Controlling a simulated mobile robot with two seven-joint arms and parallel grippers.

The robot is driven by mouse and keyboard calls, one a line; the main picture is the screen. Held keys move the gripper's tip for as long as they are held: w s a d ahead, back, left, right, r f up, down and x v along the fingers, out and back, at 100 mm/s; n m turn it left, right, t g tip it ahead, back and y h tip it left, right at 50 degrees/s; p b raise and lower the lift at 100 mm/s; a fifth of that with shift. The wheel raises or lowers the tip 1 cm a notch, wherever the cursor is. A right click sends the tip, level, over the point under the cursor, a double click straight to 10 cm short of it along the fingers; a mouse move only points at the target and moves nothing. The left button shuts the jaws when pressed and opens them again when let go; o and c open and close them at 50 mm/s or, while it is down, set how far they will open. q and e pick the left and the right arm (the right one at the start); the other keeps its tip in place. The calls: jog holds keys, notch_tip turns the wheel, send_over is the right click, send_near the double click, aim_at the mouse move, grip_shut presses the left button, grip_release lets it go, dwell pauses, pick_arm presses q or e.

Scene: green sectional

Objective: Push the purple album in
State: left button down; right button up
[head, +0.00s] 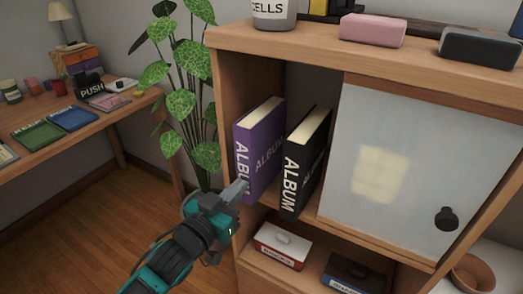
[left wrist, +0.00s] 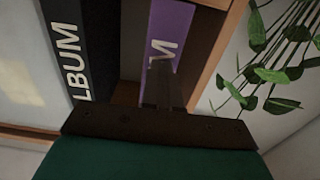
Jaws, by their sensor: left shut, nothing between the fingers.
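The purple album (head: 258,150) stands upright on the shelf of the wooden cabinet (head: 225,110), at the left end, with its lettered spine facing out. Its spine also shows in the left wrist view (left wrist: 165,28). My left gripper (head: 238,188) is shut and empty, its tips at the lower part of the purple spine. In the left wrist view the fingers (left wrist: 163,85) overlap the spine's lettering; whether they touch it I cannot tell. A black album (head: 306,160) stands just right of the purple one and also shows in the left wrist view (left wrist: 78,45). My right gripper is not in view.
A white sliding door (head: 400,165) with a black knob covers the cabinet's right side. Labelled boxes, one red and white (head: 282,246), sit on the shelf below. A leafy plant (head: 180,90) stands close left of the cabinet.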

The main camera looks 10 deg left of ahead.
aim_at(253, 173)
pick_arm(q)
jog(key=shift+x, duration=3.25)
jog(key=shift+b+x, duration=0.45)
jog(key=shift+x, duration=0.55)
jog(key=shift+w+d, duration=0.15)
jog(key=shift+w, duration=0.1)
